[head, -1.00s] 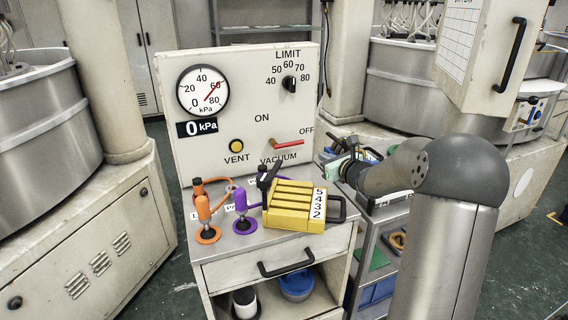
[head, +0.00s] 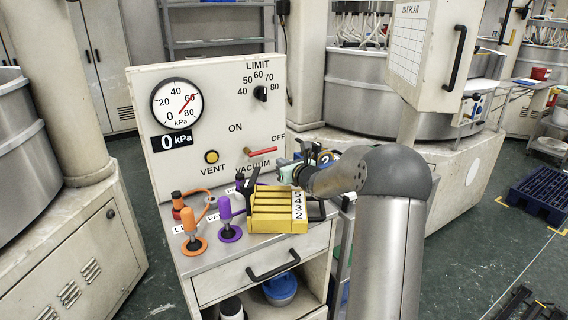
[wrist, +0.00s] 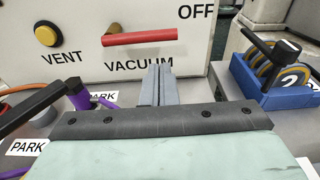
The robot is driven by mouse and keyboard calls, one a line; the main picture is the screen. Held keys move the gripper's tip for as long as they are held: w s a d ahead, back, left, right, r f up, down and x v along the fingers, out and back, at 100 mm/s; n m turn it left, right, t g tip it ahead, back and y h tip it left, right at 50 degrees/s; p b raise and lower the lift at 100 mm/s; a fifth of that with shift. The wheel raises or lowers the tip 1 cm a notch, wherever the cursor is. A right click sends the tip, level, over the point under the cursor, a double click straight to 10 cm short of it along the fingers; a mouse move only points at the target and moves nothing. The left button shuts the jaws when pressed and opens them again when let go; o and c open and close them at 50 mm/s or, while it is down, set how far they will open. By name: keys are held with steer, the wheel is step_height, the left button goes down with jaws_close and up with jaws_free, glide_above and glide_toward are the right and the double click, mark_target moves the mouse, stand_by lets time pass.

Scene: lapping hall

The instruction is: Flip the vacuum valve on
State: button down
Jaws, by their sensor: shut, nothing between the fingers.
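The vacuum valve is a red lever (head: 262,151) low on the white panel (head: 205,95), above the word VACUUM. The lever points right, toward OFF; ON is printed above and to its left. In the wrist view the red lever (wrist: 140,37) lies nearly level. My gripper (head: 284,173) is at the right front of the panel, below and right of the lever. In the wrist view my gripper (wrist: 157,78) is shut and empty, its fingertips just below the lever's right part. Whether they touch the panel I cannot tell.
A yellow block (head: 270,222) numbered 5432 sits on the cart top below. Purple (head: 228,222) and orange (head: 190,226) handled tools stand to its left. A blue holder (wrist: 275,80) with discs is right of my fingers. A round dial (head: 176,104) and LIMIT knob (head: 261,93) sit higher.

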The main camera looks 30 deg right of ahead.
steer(key=w+p, duration=0.1)
steer(key=w, duration=0.5)
steer(key=shift+w+a+f, duration=0.2)
steer(key=shift+a+f, duration=0.1)
steer(key=shift+f, duration=0.1)
steer(key=shift+b, duration=0.6)
steer(key=shift+r+n+b, duration=0.15)
steer(key=shift+n+b, duration=0.2)
steer(key=shift+n, duration=0.05)
